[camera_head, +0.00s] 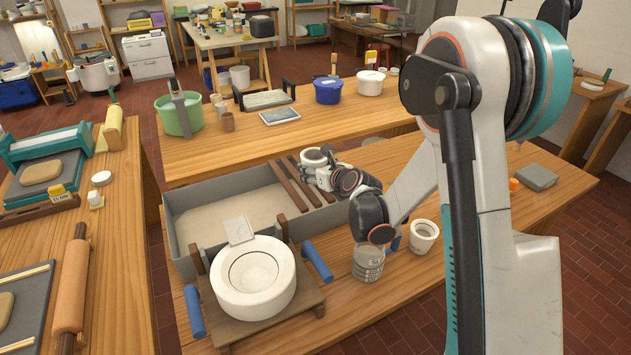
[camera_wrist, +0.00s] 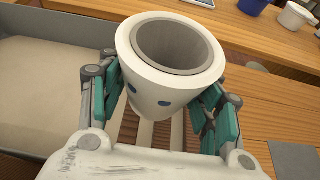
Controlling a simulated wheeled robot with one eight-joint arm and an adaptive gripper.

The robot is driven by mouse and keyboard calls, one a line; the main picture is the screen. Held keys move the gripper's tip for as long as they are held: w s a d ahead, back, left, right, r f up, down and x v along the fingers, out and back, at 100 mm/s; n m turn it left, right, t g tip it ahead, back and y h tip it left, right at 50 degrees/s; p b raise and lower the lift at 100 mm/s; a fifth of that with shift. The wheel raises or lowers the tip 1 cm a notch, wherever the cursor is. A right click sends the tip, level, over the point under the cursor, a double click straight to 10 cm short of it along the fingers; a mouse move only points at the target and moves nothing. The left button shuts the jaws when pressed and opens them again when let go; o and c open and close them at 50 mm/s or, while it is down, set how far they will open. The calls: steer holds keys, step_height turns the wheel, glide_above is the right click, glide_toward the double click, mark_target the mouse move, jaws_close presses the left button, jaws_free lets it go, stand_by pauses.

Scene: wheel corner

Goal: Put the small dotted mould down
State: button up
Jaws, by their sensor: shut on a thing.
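The small dotted mould is a white, thick-walled cup with a grey inner ring and blue dots on its side. It fills the top middle of the wrist view (camera_wrist: 172,60) and shows small in the head view (camera_head: 313,157). My gripper (camera_head: 320,172) is shut around it, with teal fingers on both sides in the wrist view (camera_wrist: 165,95). The mould is roughly upright, at the right part of the grey trough (camera_head: 205,192), over or near the dark wooden slats (camera_head: 288,186). I cannot tell whether its base touches them.
A big round white mould (camera_head: 225,290) sits on a wooden board with blue handles in front of the trough. A clear jar (camera_head: 368,265) and a white pot (camera_head: 423,238) stand to the right. A grey block (camera_head: 537,178) lies farther right. Bare tabletop (camera_head: 385,155) lies behind my arm.

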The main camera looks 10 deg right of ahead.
steer(key=shift+f+b, duration=0.5)
steer(key=shift+f, duration=1.3)
steer(key=shift+f, duration=0.15)
steer(key=o, duration=1.4)
